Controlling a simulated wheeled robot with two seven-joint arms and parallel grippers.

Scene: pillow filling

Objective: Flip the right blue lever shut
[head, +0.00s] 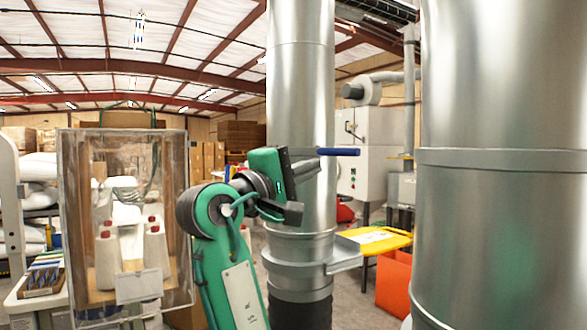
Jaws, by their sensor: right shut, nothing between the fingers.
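A blue lever (338,152) lies about level across the front of the middle metal pipe (301,90) and points right. Its left end is next to my right gripper (303,170), which partly hides it and its mount. My right gripper is shut and empty, just left of and slightly below the lever; I cannot tell whether they touch. Its green and black arm comes up from below. Only one blue lever shows. My left gripper is not in view.
A large metal pipe (503,120) fills the right side. A clear-sided machine cabinet (178,220) stands at the left. A grey flange (343,258) juts from the middle pipe below the gripper. A yellow-topped stand (398,240) and an orange bin (393,285) stand behind, between the pipes.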

